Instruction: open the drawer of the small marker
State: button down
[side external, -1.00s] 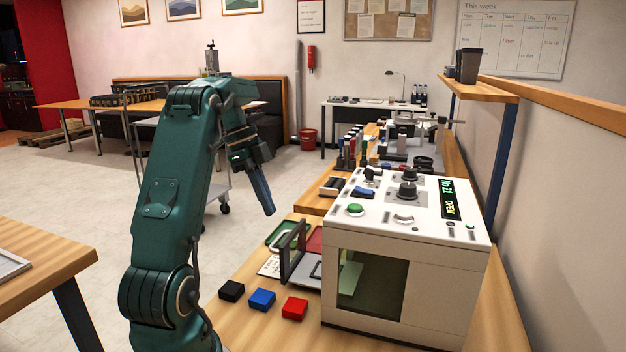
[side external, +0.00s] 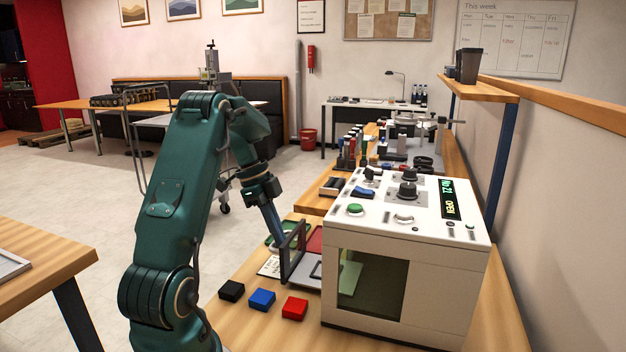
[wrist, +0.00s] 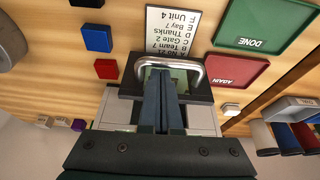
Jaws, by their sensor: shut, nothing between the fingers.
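The small marker (side external: 447,285) is a white box with a dark window, knobs, a green button and a display reading "No 21 OPEN". Its drawer (side external: 308,272) stands out from the left side, with a dark upright front and a grey tray behind it. In the wrist view the dark drawer front (wrist: 129,91) carries a pale, arched handle (wrist: 165,60). My gripper (side external: 277,238) is shut and points down at the drawer front. Its blue fingers (wrist: 161,78) overlap the handle area in the wrist view. I cannot tell whether they touch; the front partly hides the tips.
Black (side external: 231,290), blue (side external: 262,299) and red (side external: 294,308) blocks lie in front of the drawer. A printed card (wrist: 172,32), a green DONE tray (wrist: 258,30) and a red AGAIN tray (wrist: 222,76) lie beyond it. Stamps and bottles crowd the bench behind.

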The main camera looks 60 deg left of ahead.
jog(key=s+a, duration=0.3)
dwell(0.4)
